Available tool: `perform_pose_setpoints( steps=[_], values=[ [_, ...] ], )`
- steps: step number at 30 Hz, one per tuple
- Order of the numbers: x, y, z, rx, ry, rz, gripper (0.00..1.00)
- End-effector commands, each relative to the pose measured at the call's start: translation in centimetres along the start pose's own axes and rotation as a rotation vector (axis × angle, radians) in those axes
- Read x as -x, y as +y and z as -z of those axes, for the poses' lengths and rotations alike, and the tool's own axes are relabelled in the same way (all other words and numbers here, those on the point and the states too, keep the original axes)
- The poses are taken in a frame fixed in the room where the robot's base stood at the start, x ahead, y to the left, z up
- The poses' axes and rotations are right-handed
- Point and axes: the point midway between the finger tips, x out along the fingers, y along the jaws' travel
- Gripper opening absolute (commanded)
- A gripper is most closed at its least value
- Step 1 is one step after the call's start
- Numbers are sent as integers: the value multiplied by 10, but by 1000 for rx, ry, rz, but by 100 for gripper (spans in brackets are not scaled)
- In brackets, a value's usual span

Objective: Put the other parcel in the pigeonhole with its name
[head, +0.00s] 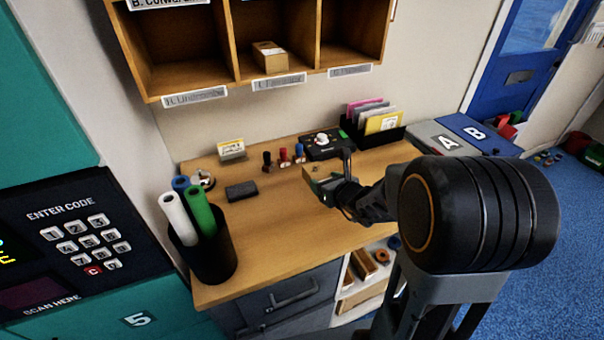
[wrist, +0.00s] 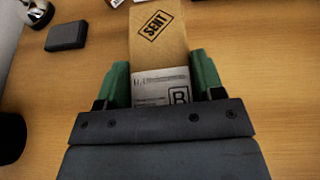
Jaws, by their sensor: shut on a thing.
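My gripper (head: 330,186) is over the desk, and its green-tipped fingers (wrist: 160,85) are shut on a tan parcel (wrist: 172,55). The parcel has a "SENT" stamp and a white label with a boxed "B"; the name is too small to read. In the head view only a bit of this parcel (head: 311,171) shows, low over the desk; I cannot tell whether it touches. The wooden pigeonholes (head: 234,65) hang on the wall above. Another parcel (head: 269,57) sits in the lower middle pigeonhole. The lower left and lower right ones look empty. Name labels are blurred; one upper label starts "B. Cow".
The desk (head: 255,240) holds a dark wallet-like block (head: 241,190), stamps (head: 284,156), a black device (head: 325,143), a file holder (head: 378,127) and a cup of rolls (head: 203,250). A teal locker with a keypad (head: 80,240) stands left. The front of the desk is clear.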

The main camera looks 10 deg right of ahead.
Motion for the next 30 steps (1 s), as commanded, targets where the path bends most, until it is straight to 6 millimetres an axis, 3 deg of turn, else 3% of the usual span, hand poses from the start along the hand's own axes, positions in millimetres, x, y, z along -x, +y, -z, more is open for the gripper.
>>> perform_pose_setpoints(
  steps=[1, 6, 12, 17, 25, 30],
  values=[
    [14, -4, -17, 0, -11, 10, 33],
    [52, -12, -47, -11, -6, 40, 33],
    [72, -20, -62, -17, 3, 74, 33],
    [57, -41, -59, -23, 9, 82, 33],
    [10, -90, -50, -23, 8, 83, 33],
    [-16, -108, -28, -23, 7, 84, 33]
  ],
)
